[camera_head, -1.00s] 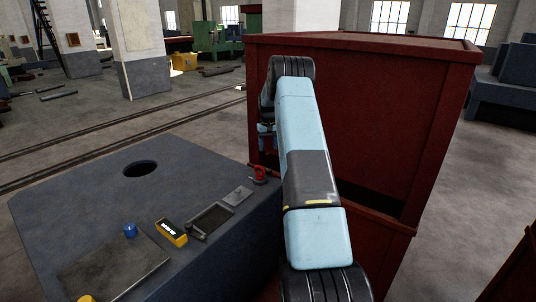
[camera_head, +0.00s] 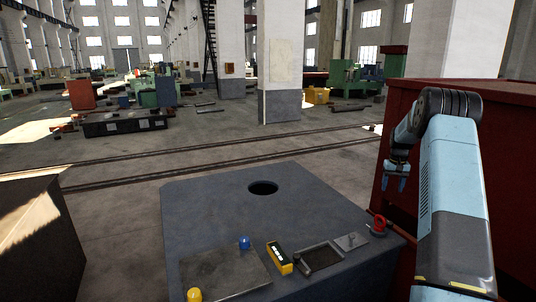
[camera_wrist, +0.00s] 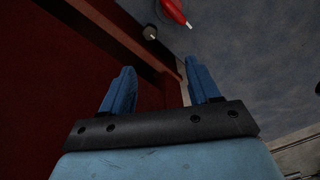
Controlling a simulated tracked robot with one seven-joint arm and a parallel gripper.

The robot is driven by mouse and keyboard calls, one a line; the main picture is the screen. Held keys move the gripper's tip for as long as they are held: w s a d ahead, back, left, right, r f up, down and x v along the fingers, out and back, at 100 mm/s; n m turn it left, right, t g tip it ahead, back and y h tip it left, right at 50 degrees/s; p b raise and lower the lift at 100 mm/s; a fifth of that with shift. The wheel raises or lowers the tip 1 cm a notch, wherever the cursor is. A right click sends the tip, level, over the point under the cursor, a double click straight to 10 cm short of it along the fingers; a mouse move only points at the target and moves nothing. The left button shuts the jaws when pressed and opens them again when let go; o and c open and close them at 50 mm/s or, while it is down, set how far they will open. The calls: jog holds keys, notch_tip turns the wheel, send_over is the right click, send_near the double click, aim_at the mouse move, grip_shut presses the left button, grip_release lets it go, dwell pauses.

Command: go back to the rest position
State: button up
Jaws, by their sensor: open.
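My gripper (camera_head: 395,184) hangs at the end of my pale blue arm, right of centre in the head view. In the wrist view, its two blue fingers (camera_wrist: 160,88) stand apart with nothing between them. It is in front of the dark red cabinet (camera_head: 392,140), above and beyond the right edge of the grey machine top (camera_head: 205,215). A red object (camera_head: 379,225) sits on that edge below the gripper; a red part also shows in the wrist view (camera_wrist: 175,11).
The machine top bears a round hole (camera_head: 263,188), a blue knob (camera_head: 244,243), a yellow box (camera_head: 279,258), a yellow knob (camera_head: 194,295) and a dark tray (camera_head: 322,257). A dark block (camera_head: 45,240) stands at left. Open floor with rails (camera_head: 200,169) lies beyond.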

jog(key=s+a+r+n+t, duration=0.1)
jog(key=s+a+r, duration=0.9)
jog(key=r, duration=0.3)
jog(key=s+a+r+t, duration=0.1)
jog(key=s+a+r, duration=0.85)
jog(key=r, duration=0.35)
jog(key=s+a+t, duration=0.1)
jog(key=s+a, duration=0.3)
jog(key=s, duration=0.6)
jog(key=s+a+f+n+t, duration=0.1)
jog(key=s+a, duration=0.3)
jog(key=s, duration=0.7)
jog(key=s+a+t, duration=0.1)
jog(key=s+a, duration=0.3)
jog(key=s, duration=0.6)
jog(key=shift+s+a+f+n, duration=0.15)
jog(key=shift+s+a+n, duration=0.1)
jog(key=shift+s+n, duration=0.15)
jog(key=shift+o, duration=0.3)
